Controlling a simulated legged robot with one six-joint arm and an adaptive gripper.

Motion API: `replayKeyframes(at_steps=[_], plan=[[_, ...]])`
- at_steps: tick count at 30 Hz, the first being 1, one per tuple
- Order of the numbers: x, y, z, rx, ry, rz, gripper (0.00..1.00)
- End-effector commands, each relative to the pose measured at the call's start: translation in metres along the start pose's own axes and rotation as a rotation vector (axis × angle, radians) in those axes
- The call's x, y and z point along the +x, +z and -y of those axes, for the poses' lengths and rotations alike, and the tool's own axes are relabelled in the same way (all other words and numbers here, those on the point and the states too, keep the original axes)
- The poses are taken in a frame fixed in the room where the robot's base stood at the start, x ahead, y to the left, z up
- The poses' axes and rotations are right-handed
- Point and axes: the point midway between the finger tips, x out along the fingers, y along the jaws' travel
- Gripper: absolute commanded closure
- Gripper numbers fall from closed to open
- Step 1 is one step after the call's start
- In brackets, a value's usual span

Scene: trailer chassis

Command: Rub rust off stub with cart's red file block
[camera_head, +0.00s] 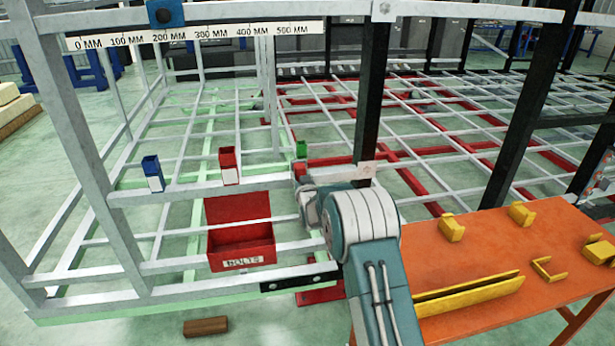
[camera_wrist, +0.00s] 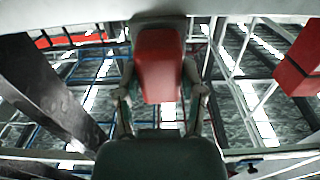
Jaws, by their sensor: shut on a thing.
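My gripper (camera_wrist: 160,98) is shut on a red block (camera_wrist: 158,64), which sits between its two fingers in the wrist view. In the head view my arm's rounded joint hides most of the gripper and the held block. Another red shape (camera_wrist: 301,58) shows at the right edge of the wrist view, apart from the held block.
A red bin (camera_head: 240,246) with a white label hangs on the frame's lower rails. An orange table (camera_head: 470,262) with several yellow brackets stands at right. Dark posts (camera_head: 371,95) and a ruler-marked beam (camera_head: 195,34) cross the view. A brown block (camera_head: 205,326) lies on the floor.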

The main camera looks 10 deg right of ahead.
Motion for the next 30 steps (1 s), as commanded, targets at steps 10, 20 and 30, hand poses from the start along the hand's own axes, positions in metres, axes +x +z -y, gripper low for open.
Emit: replayKeyframes(at_steps=[10, 20, 30], plan=[[0.0, -0.003, 0.006, -0.001, -0.003, -0.006, 1.0], [-0.027, -0.003, 0.005, -0.001, -0.001, -0.004, 1.0], [-0.056, -0.002, 0.004, -0.001, -0.001, -0.004, 1.0]])
